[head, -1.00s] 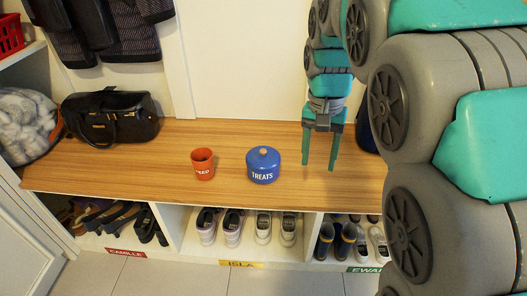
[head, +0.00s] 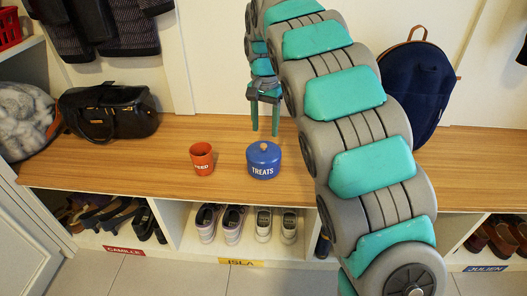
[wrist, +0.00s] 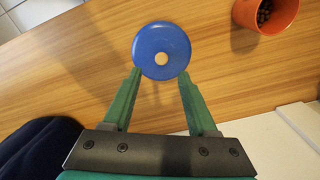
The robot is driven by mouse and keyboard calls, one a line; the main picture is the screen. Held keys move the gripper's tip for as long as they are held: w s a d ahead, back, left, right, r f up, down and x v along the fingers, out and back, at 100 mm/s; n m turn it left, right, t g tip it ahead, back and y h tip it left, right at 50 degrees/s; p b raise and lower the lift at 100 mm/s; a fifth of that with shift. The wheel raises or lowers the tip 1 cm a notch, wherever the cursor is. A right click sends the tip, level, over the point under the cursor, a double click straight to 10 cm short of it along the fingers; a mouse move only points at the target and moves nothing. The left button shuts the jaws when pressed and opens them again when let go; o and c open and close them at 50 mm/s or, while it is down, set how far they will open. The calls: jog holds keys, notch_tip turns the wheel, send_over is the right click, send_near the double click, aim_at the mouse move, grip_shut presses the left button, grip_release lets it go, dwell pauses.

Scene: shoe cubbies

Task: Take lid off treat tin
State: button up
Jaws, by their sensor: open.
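The blue treat tin (head: 263,167), marked "TREATS", stands upright on the wooden bench. Its blue lid (head: 263,147) is on top and has a small pale wooden knob (head: 264,145). In the wrist view the lid (wrist: 150,38) shows from above, with the knob (wrist: 161,59) near its middle. My gripper (head: 265,131) is open and empty, its green fingers pointing down above and just behind the tin. In the wrist view the fingertips (wrist: 159,72) lie either side of the lid's near edge, with the knob beyond them. I cannot tell the height gap exactly.
An orange cup (head: 201,160) with brown pieces inside stands left of the tin on the bench (head: 130,165). A black handbag (head: 108,112) lies at the left and a navy backpack (head: 415,90) leans at the right. Shoes fill the cubbies below.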

aim_at(263, 145)
jog(key=f, duration=0.4)
jog(key=shift+s+a+f, duration=0.2)
jog(key=shift+s+f, duration=0.05)
jog(key=shift+f, duration=0.4)
jog(key=shift+c, duration=0.3)
grip_shut()
